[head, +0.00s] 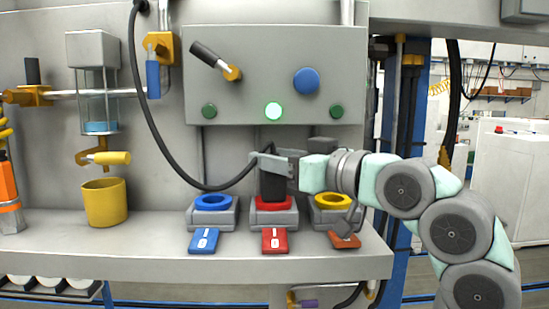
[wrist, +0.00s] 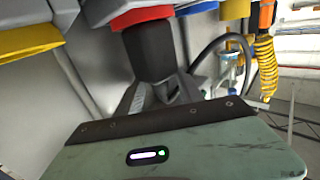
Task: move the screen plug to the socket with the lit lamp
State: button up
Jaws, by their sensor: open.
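A black plug (head: 273,187) stands upright in the middle socket with the red ring (head: 262,204), its cable rising to the upper left. It also shows in the wrist view (wrist: 149,48). I cannot tell how deep it sits. The middle lamp (head: 273,111) glows bright green above this socket; the left lamp (head: 209,111) and right lamp (head: 337,111) are dark green. The blue-ringed socket (head: 213,202) on the left and yellow-ringed socket (head: 333,201) on the right look empty. My gripper (head: 268,162) is open at the plug's upper end, its fingers close beside it.
A lever (head: 215,61) and blue button (head: 306,81) are on the panel. A yellow cup (head: 105,203) stands left; shelf between is clear.

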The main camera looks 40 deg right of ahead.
jog(key=shift+s, duration=0.1)
jog(key=s+b, duration=0.2)
jog(key=s, duration=0.8)
jog(key=shift+s+d, duration=0.2)
jog(key=shift+s, duration=0.1)
